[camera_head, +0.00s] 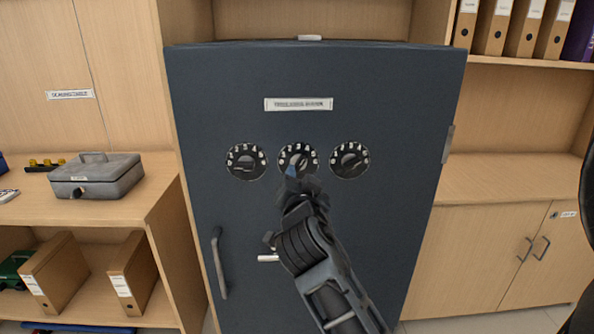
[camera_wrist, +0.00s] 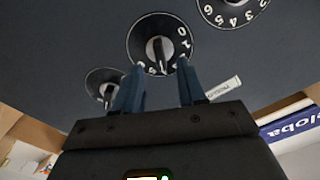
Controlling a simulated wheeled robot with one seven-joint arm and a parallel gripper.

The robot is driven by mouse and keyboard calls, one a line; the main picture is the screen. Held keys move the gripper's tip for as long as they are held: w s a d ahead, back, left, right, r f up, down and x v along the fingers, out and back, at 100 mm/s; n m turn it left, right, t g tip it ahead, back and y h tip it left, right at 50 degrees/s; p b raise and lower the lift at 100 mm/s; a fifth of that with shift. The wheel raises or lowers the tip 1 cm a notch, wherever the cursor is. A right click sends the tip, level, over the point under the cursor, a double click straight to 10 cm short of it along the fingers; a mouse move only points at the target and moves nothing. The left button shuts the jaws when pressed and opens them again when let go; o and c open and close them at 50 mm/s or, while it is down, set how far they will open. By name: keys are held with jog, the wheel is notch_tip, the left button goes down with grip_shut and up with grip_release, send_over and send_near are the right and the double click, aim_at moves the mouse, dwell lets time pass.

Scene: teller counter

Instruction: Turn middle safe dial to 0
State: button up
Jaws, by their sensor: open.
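The safe (camera_head: 400,140) is a dark grey cabinet with three black dials in a row below a white label. The middle dial (camera_head: 309,151) has white digits and a pale knob; my gripper partly covers its lower edge in the head view. In the wrist view the middle dial (camera_wrist: 141,38) lies just beyond the fingertips, its knob (camera_wrist: 157,50) roughly between them. Digits 0 and 1 show on its right there; the set number is unclear. My gripper (camera_head: 292,173) is open and empty, its blue fingers (camera_wrist: 160,66) apart. I cannot tell whether they touch the dial.
The left dial (camera_head: 246,161) and right dial (camera_head: 350,160) sit close on either side. A door handle (camera_head: 219,262) and a small pale lever (camera_head: 268,258) are lower on the safe. A grey cash box (camera_head: 96,176) stands on the left counter. The right counter (camera_head: 505,180) is clear.

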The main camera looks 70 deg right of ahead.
aim_at(299, 168)
jog(key=shift+p+x, duration=0.35)
jog(key=shift+x, duration=1.8)
grip_shut()
